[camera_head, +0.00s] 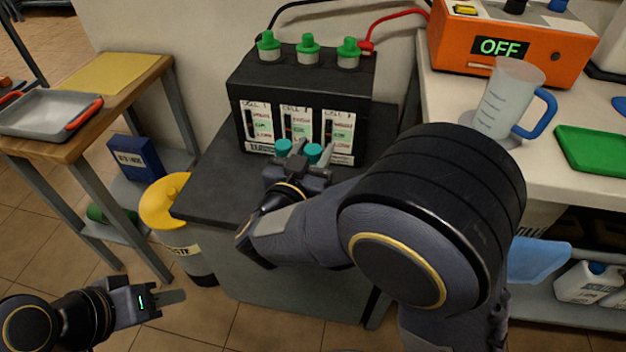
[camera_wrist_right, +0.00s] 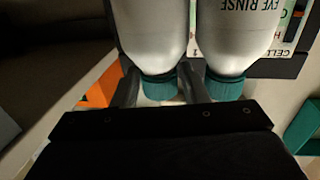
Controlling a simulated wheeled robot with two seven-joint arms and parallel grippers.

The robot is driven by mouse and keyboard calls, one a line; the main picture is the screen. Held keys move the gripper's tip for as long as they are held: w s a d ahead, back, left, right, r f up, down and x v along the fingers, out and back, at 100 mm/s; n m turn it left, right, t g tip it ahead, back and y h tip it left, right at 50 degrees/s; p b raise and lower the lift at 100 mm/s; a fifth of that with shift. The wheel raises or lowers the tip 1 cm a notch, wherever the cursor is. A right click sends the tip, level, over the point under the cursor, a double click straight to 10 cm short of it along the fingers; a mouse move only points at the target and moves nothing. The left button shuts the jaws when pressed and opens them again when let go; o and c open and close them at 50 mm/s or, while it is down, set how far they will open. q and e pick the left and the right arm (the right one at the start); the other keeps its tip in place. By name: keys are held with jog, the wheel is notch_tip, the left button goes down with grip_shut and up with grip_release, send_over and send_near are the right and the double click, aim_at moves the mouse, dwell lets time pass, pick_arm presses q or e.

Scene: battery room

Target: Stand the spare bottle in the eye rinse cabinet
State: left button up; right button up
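Two white bottles with teal caps stand side by side in the right wrist view: one at the left (camera_wrist_right: 152,30) and one at the right (camera_wrist_right: 238,35), marked EYE RINSE. In the head view only their teal caps show clearly, left cap (camera_head: 283,147) and right cap (camera_head: 313,152), in front of the black battery. My right gripper (camera_head: 311,158) has its fingers on both sides of one bottle's capped end, close against it, and appears shut on it. My left gripper (camera_head: 165,299) is low at the left, away from the bottles; its finger gap is unclear. I cannot make out an eye rinse cabinet.
The black battery (camera_head: 300,82) with green terminal caps stands on a dark-topped stand (camera_head: 215,180). A wooden table (camera_head: 130,85) with a grey tray (camera_head: 48,112) is left. A yellow-topped bin (camera_head: 165,202) stands between. The right counter holds an orange charger (camera_head: 500,45) and jug (camera_head: 508,95).

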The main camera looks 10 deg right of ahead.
grip_shut()
jog(key=shift+r, duration=0.15)
dwell(0.4)
